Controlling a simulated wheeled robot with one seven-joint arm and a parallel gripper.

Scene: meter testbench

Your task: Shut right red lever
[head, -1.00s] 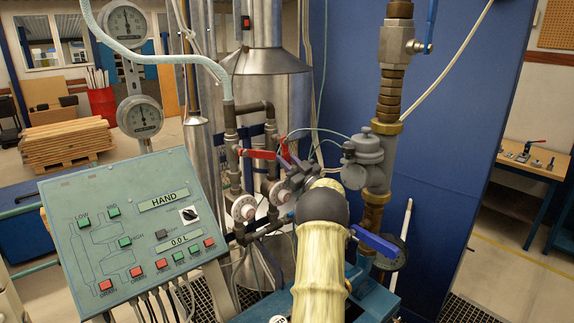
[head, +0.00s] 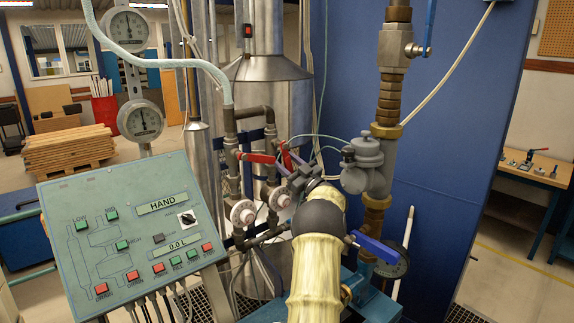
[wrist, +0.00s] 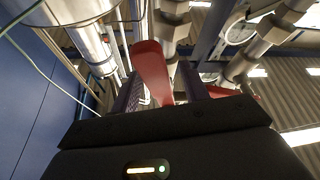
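The right red lever (head: 286,157) stands steeply tilted on the right pipe of the valve pair, partly hidden by my gripper. My gripper (head: 292,163) is at this lever, with its purple fingers beside it. In the wrist view the red lever (wrist: 152,72) rises between the two fingers of my gripper (wrist: 160,92). The fingers are spread, with a gap visible on the lever's left; contact on the right is unclear. The left red lever (head: 257,158) lies nearly horizontal on the left pipe. In the wrist view a red piece shows behind the right finger.
Two round pinkish-white handwheels (head: 242,212) sit below the levers. A grey meter fitting (head: 368,165) and brass pipework stand close on the right. A control panel (head: 130,232) is at the left. A blue wall (head: 450,130) stands behind on the right.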

